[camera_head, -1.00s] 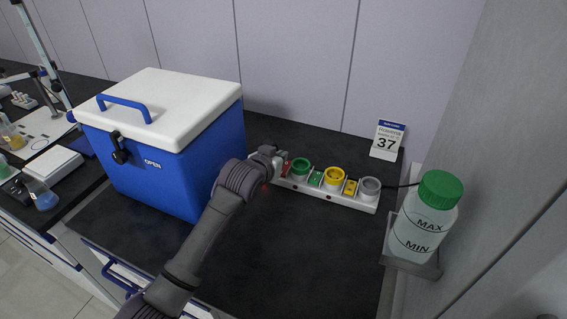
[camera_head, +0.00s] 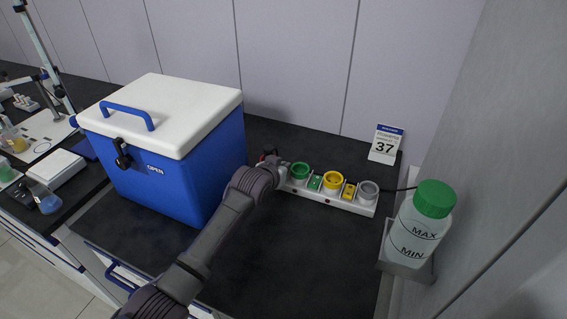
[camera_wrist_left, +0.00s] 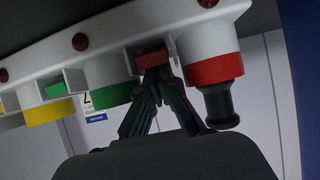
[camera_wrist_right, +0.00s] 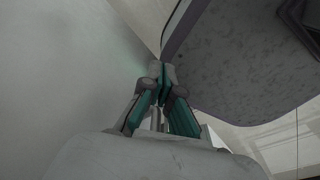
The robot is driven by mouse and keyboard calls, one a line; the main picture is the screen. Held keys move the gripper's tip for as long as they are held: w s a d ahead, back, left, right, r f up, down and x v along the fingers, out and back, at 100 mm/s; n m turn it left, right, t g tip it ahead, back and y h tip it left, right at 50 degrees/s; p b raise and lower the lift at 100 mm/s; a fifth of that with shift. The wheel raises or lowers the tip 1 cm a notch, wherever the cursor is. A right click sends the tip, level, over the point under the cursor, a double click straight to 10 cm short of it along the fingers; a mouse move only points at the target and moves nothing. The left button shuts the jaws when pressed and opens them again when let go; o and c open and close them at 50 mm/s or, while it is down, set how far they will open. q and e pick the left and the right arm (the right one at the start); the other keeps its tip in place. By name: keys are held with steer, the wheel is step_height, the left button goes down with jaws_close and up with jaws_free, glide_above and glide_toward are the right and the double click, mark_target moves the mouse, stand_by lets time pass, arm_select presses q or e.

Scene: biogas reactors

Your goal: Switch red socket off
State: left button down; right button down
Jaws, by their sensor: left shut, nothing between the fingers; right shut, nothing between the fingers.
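The white power strip (camera_head: 361,208) lies on the black bench, with green, yellow and grey round sockets showing in the head view. Its red end is hidden behind my left arm there. In the left wrist view the red socket (camera_wrist_left: 214,70) has a black plug (camera_wrist_left: 220,106) in it, and a red switch (camera_wrist_left: 152,58) sits beside it. My left gripper (camera_wrist_left: 154,76) is shut and empty, its fingertips at the red switch, seemingly touching it. My right gripper (camera_wrist_right: 160,80) is shut and empty in the right wrist view, away from the strip.
A blue cooler box (camera_head: 170,165) with a white lid stands left of my left arm. A bottle with a green cap (camera_head: 418,225) stands at the right by the wall. A calendar stand (camera_head: 386,145) is behind the strip. The bench front is clear.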

arm_select(q)
steer(key=shift+f, duration=0.2)
steer(key=shift+s+a+f+p, duration=0.15)
steer(key=shift+s+a+p, duration=0.05)
steer(key=shift+s+p, duration=0.4)
steer(key=shift+s+a+f, duration=0.1)
steer(key=shift+s+f, duration=0.2)
steer(key=shift+f, duration=0.1)
steer(key=r+v, duration=0.1)
steer(key=v, duration=0.7)
steer(key=shift+w, duration=0.2)
steer(key=shift+r, duration=0.15)
